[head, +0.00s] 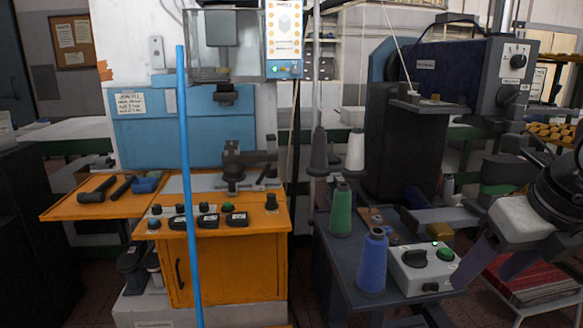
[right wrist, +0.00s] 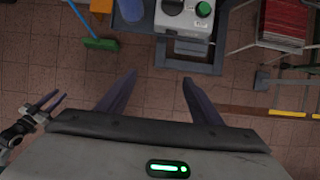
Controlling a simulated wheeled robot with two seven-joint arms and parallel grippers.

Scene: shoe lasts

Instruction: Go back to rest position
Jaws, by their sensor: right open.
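My right gripper (head: 468,265) comes in from the right in the head view, beside the grey control box (head: 425,268) at the front of the right-hand machine. Its purple fingers point down and to the left. In the right wrist view the fingers of this gripper (right wrist: 160,88) are spread wide, with only tiled floor between them. Nothing is held. A dark two-pronged part (right wrist: 45,103) at the left of the right wrist view looks like my left gripper, but it is too small to judge. The head view does not show my left gripper.
The control box stands on a dark bench (head: 340,272) with a green thread cone (head: 341,212) and a blue one (head: 373,262). A red stack (head: 540,285) lies at the lower right. A blue pole (head: 186,180) stands before the orange cabinet (head: 240,265).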

